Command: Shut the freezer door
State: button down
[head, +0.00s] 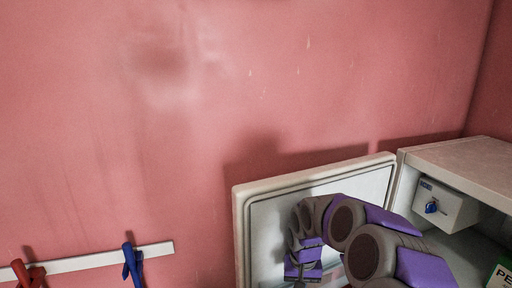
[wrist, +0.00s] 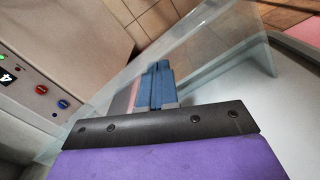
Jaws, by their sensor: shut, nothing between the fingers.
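The freezer door (head: 243,220) stands open at the lower middle of the head view, its pale inner side facing me. It meets the freezer body (head: 465,157) at the right, whose inside is exposed. My purple and grey arm crosses in front of the door's inner side and hides part of it. My gripper shows in the wrist view (wrist: 156,80) with its blue fingers together and nothing between them. A clear panel (wrist: 100,110) lies around and beyond the fingers; I cannot tell whether they touch it. The door's lower part is out of view.
Inside the freezer is a white box with a blue knob (head: 432,207); a green and white item (head: 501,273) is below. A white wall rail (head: 85,262) holds red and blue clips. A button panel (wrist: 42,95) and tiled floor (wrist: 150,22) show in the wrist view.

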jog(key=shift+n, duration=0.7)
jog(key=shift+s+d, duration=1.65)
jog(key=shift+s, duration=0.2)
jog(key=shift+n, duration=0.7)
jog(key=s+d, duration=0.3)
jog(key=shift+s+d+b, duration=0.1)
jog(key=shift+d+b, duration=0.3)
jog(key=shift+d, duration=0.1)
jog(key=shift+n, duration=0.7)
jog(key=shift+s+d, duration=0.7)
jog(key=shift+d, duration=0.3)
jog(key=shift+s+d, duration=0.65)
jog(key=shift+d, duration=0.4)
